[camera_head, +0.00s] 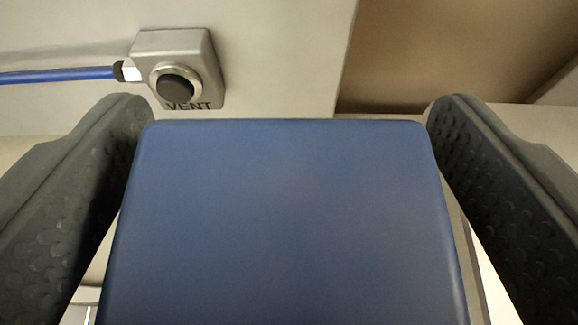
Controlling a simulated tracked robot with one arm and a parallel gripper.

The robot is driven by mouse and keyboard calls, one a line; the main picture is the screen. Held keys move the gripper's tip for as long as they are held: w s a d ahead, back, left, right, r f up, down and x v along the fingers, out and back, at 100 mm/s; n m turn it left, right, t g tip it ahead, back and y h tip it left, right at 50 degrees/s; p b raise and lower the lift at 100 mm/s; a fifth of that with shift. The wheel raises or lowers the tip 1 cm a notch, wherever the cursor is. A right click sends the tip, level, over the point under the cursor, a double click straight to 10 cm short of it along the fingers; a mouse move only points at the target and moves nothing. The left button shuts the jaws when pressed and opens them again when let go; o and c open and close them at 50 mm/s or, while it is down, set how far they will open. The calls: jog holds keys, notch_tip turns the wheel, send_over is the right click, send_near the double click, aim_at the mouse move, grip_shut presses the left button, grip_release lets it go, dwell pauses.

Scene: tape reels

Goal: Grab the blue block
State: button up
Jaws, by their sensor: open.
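The blue block (285,220) fills the lower middle of the head camera view, with its flat, smooth face toward me. My gripper (288,115) is open, with one dark, dimpled finger on each side of the block. The left finger's tip is close to the block's upper left corner, and the right finger's tip is close to its upper right corner. Lower down, gaps show between the block and both fingers. I cannot tell whether the tips touch it. The block's lower edge is cut off by the picture.
A grey box marked VENT (178,70) with a round dark port sits on a pale panel behind the block, upper left. A blue cable (60,75) runs from it to the left edge. A brown recess (450,50) is at upper right.

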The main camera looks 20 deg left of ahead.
jog(key=c, duration=1.3)
jog(key=shift+r, duration=0.1)
